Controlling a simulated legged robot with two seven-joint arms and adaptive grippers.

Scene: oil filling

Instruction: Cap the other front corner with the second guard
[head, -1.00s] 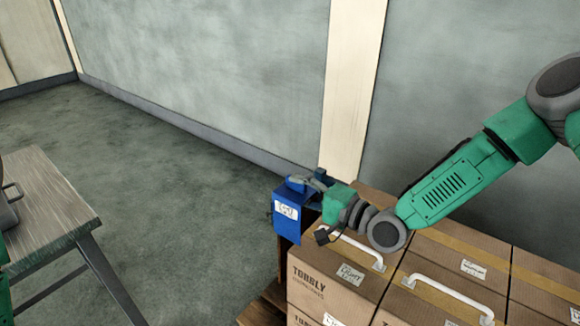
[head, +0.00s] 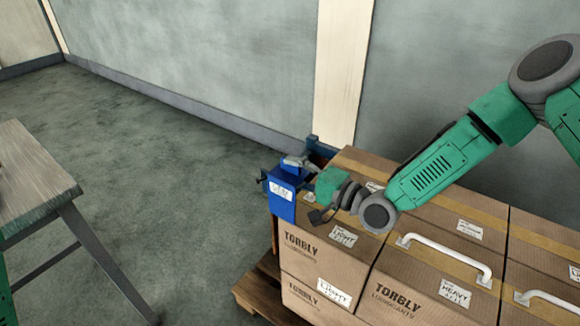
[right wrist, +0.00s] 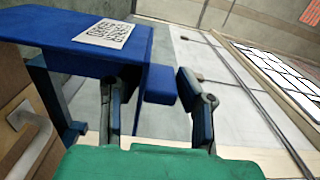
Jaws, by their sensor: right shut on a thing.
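The blue guard (head: 281,202) with a white label is held by my right gripper (head: 296,164) at the left end of the carton stack (head: 330,262). Its lower edge overlaps the near-left top corner of the stack in the head view; I cannot tell whether it touches the carton. In the right wrist view the guard (right wrist: 135,58) fills the upper left, label up, with the fingers of the right gripper (right wrist: 160,108) around its blue tab. The first guard cannot be made out for sure. My left gripper is out of view.
White handles (head: 445,257) stick up from the cartons. A wooden pallet (head: 262,285) lies under the stack. A wooden table (head: 30,180) is at the left, with free floor between.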

